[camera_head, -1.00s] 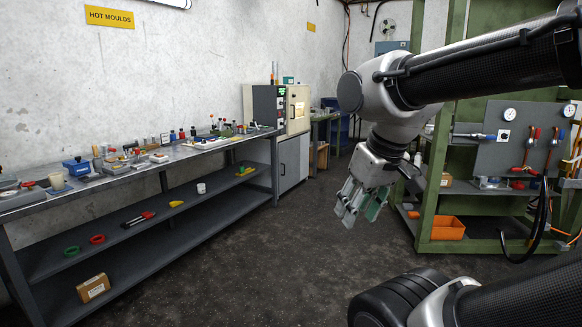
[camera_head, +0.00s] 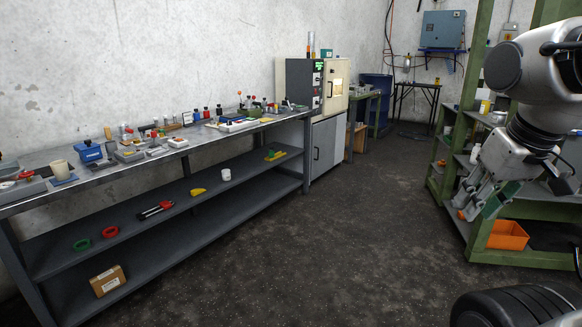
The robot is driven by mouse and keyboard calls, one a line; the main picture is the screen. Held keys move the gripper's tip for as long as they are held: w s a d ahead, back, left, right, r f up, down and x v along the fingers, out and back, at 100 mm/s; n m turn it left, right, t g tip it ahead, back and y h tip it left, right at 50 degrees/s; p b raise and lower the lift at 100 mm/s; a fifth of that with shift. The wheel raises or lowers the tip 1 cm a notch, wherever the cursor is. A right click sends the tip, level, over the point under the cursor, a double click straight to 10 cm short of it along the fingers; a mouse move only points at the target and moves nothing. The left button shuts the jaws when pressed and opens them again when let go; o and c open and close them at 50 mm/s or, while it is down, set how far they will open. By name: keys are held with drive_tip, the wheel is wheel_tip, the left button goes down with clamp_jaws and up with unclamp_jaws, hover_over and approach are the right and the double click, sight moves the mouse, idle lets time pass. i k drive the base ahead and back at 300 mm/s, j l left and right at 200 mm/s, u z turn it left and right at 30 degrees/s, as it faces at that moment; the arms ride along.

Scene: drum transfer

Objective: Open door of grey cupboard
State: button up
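The grey cupboard (camera_head: 327,145) stands at the far end of the workbench, under a cream oven and a dark control box. Its front door looks closed, and a small dark handle shows near the door's left edge. My gripper (camera_head: 477,205) hangs at the right of the picture, pointing down, well to the right of the cupboard and nearer to me. Its fingers are apart with nothing between them. No part of the cupboard door is hidden by my arm.
A long grey workbench (camera_head: 150,165) with tools and a lower shelf runs along the left wall. A green rack (camera_head: 520,257) with an orange bin (camera_head: 507,235) stands at right, behind my gripper. The dark floor (camera_head: 350,230) between them is clear.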

sight(323, 133)
drive_tip(key=i+z, duration=0.2)
drive_tip(key=i, duration=2.15)
drive_tip(key=i+l, duration=0.1)
drive_tip(key=i, duration=3.3)
